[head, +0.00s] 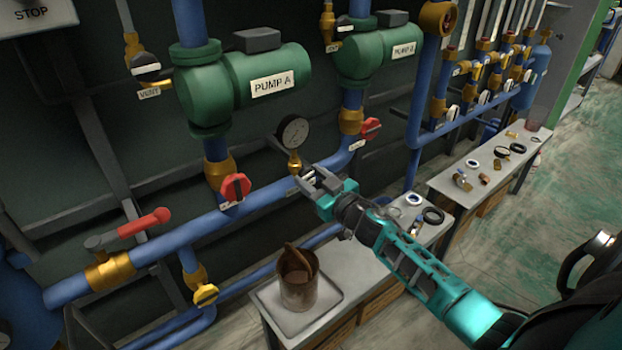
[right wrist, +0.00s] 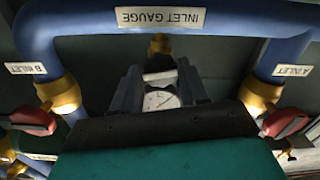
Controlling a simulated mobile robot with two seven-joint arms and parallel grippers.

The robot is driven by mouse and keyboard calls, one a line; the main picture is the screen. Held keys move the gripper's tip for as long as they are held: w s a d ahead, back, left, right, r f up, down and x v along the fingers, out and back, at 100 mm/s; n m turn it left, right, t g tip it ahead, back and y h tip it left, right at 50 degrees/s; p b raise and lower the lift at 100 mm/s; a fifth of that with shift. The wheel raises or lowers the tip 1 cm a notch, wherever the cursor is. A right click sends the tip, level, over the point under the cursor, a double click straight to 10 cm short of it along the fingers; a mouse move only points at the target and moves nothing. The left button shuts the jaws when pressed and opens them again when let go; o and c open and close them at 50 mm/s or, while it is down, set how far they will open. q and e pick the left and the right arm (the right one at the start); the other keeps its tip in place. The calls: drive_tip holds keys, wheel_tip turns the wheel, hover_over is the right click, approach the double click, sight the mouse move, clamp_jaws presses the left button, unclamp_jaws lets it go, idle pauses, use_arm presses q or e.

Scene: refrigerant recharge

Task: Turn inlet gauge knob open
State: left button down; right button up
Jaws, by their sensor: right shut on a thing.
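My left gripper is not in view.
Red valve handles (head: 235,187) and (head: 371,129) flank the gauge on the pipes. Pump A (head: 245,85) is above. A bench (head: 300,318) with a rusty can (head: 297,278) stands below the pipe. A second bench (head: 460,190) holds small parts.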

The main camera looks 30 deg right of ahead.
drive_tip(key=shift+n, duration=1.1)
drive_tip(key=shift+f+n+b, duration=0.1)
drive_tip(key=shift+n+b, duration=0.2)
drive_tip(key=shift+n, duration=2)
drive_tip(key=shift+n+b, duration=0.45)
drive_tip(key=shift+n, duration=1.75)
